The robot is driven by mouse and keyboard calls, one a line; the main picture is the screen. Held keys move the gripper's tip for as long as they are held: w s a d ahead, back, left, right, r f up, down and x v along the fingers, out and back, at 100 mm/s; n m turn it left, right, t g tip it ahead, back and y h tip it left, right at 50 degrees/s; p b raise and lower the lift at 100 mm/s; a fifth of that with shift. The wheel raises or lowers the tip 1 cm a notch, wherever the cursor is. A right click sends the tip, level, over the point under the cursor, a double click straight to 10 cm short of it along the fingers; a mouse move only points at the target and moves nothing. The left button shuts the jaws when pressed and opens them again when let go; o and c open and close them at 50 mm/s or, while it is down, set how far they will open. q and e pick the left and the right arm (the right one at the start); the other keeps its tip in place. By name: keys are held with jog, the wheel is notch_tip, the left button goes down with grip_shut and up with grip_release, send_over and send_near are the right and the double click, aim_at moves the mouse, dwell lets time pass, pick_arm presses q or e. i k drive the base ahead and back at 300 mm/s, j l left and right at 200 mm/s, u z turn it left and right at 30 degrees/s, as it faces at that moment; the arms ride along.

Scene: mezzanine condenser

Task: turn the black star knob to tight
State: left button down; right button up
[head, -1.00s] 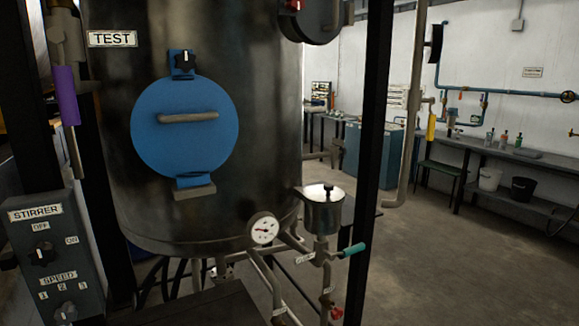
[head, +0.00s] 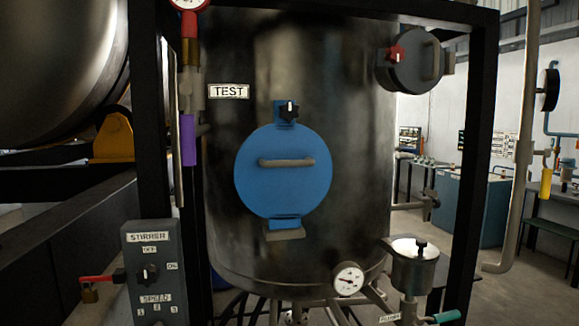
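The black star knob (head: 288,111) sits on a blue bracket at the top of the round blue hatch (head: 283,190). The hatch has a grey horizontal handle and is on the front of the dark metal tank (head: 345,110), below and right of a TEST label (head: 228,91). No tight or loose marking is readable at the knob. Neither of my grippers is in view.
A second hatch with a red star knob (head: 397,53) is at the tank's upper right. Black frame posts flank the tank. A gauge (head: 348,279) and a lidded metal pot (head: 414,266) are at lower right.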

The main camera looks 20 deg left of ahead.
aim_at(288, 110)
jog(key=i+l+u, duration=0.1)
jog(key=u, duration=0.85)
